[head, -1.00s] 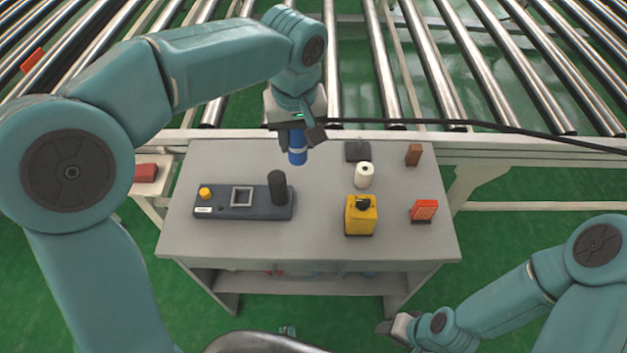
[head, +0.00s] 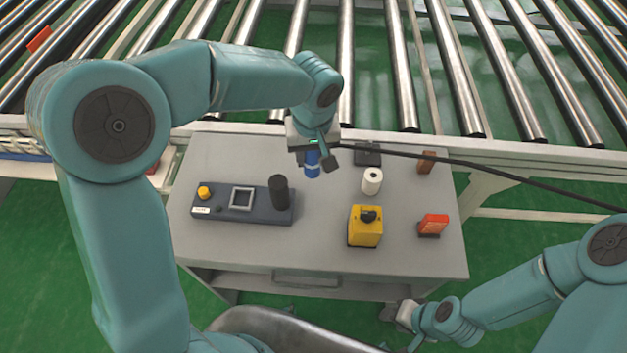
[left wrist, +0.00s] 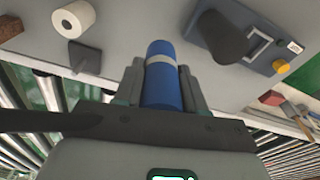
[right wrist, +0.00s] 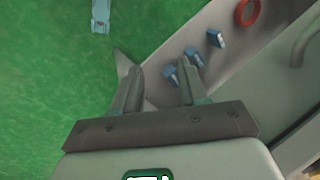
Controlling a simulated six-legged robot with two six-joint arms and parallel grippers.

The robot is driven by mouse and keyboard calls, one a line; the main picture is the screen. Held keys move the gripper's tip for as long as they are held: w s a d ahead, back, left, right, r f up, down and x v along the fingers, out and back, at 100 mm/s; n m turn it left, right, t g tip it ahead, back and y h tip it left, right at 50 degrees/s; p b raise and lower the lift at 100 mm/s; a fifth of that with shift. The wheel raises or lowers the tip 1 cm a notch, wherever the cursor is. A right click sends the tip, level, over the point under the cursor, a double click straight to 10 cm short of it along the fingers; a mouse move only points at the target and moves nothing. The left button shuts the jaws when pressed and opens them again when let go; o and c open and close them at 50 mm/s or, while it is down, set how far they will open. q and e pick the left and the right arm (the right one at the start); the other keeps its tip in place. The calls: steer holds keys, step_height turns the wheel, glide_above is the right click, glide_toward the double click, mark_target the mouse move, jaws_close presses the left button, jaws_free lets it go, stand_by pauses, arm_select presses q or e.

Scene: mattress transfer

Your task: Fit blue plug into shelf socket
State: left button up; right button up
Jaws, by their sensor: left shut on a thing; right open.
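The blue plug (head: 312,164), a cylinder with a pale band, is held in my left gripper (head: 316,158) above the back of the grey bench. In the left wrist view the plug (left wrist: 161,75) stands between the closed fingers, its banded end pointing away from the wrist. A black cable (head: 480,165) runs from near this gripper to the right. My right gripper (head: 402,314) is low at the bench's front right. In the right wrist view its fingers (right wrist: 160,85) are apart and empty, facing the lower shelf (right wrist: 165,65).
The bench top (head: 320,225) holds a dark box with a yellow button (head: 204,192) and black cylinder (head: 279,191), a white roll (head: 372,181), a yellow box (head: 364,230) and an orange block (head: 433,224). Small blue parts (right wrist: 195,57) and a red ring (right wrist: 247,11) show low down.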

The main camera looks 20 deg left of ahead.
arm_select(q)
steer(key=f, duration=0.9)
steer(key=shift+s+d+f, duration=0.1)
steer(key=shift+s, duration=0.2)
steer(key=shift+w+f, duration=0.2)
steer(key=shift+f, duration=0.1)
steer(key=shift+s, duration=0.1)
steer(key=shift+f+b, duration=0.1)
steer(key=shift+b, duration=0.2)
steer(key=o, duration=1.1)
steer(key=shift+o, duration=0.2)
